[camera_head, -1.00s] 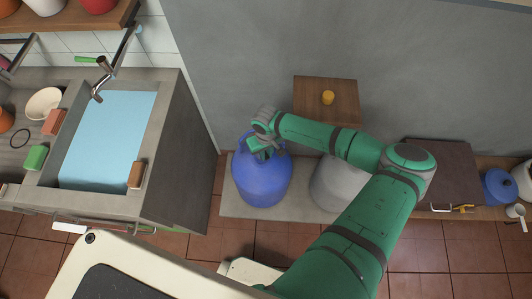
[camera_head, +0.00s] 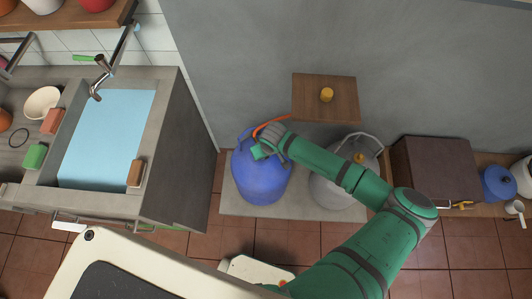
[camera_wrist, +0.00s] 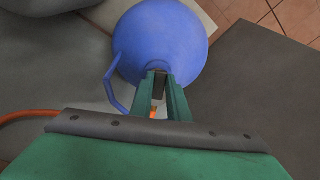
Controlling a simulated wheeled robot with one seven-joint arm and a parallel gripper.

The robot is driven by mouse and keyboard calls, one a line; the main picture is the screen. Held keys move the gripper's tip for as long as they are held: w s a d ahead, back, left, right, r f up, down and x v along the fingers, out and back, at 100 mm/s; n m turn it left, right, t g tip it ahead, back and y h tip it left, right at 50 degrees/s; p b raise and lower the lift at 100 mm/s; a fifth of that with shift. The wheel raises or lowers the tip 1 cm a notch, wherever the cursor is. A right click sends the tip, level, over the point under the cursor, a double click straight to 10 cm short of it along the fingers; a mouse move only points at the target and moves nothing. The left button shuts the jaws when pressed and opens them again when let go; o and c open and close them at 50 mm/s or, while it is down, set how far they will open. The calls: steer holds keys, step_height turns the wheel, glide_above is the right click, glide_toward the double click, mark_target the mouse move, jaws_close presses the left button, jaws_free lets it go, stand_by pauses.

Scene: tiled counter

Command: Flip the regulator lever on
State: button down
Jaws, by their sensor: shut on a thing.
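The blue gas bottle (camera_head: 262,180) stands upright on a low slab in the head view. It also fills the top middle of the wrist view (camera_wrist: 165,35). My gripper (camera_head: 259,152) is at the top of this bottle. In the wrist view its two green fingers (camera_wrist: 159,78) are closed about a small dark piece (camera_wrist: 158,88), which looks like the regulator. Its lever cannot be told apart there. An orange hose (camera_head: 272,123) shows behind my gripper and at the left of the wrist view (camera_wrist: 20,117).
A grey gas bottle (camera_head: 330,190) stands to the right, partly under my arm. The sink counter (camera_head: 175,150) is at left, and a brown box (camera_head: 440,170) is at right.

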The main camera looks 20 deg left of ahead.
steer(key=c, duration=1.7)
jaws_free()
steer(key=v, duration=1.1)
steer(key=shift+f, duration=0.1)
